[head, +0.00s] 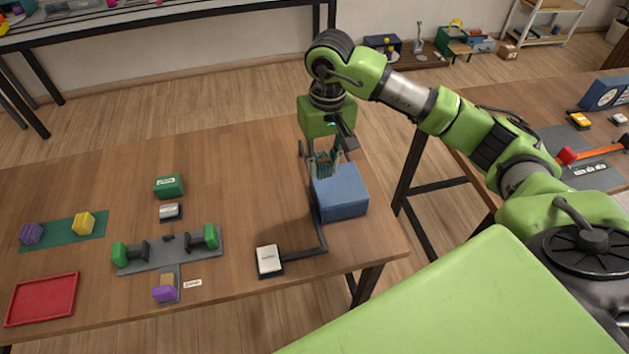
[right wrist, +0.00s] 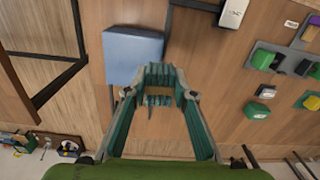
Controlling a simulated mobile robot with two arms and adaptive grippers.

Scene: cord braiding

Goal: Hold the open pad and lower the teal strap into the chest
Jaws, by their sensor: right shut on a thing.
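My right gripper (head: 325,168) points down above the blue chest (head: 342,192), near its back left part. It is shut on a teal, ridged piece, which I take as the teal strap (right wrist: 159,76); the dark teal fingers make its outline hard to tell. In the right wrist view the chest (right wrist: 133,56) lies just beyond the fingertips, its top looking like a plain blue face. The white-topped pad (head: 269,259) sits at the table's front edge, joined to the chest by a dark bar (head: 307,250). Nothing touches the pad. My left gripper is out of view.
A green box (head: 168,186) and a small white-topped block (head: 170,211) stand left of the chest. A grey fixture (head: 165,253) holds green-ended pieces. A red tray (head: 42,299) and a green mat (head: 62,232) lie farther left. The table between fixture and chest is clear.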

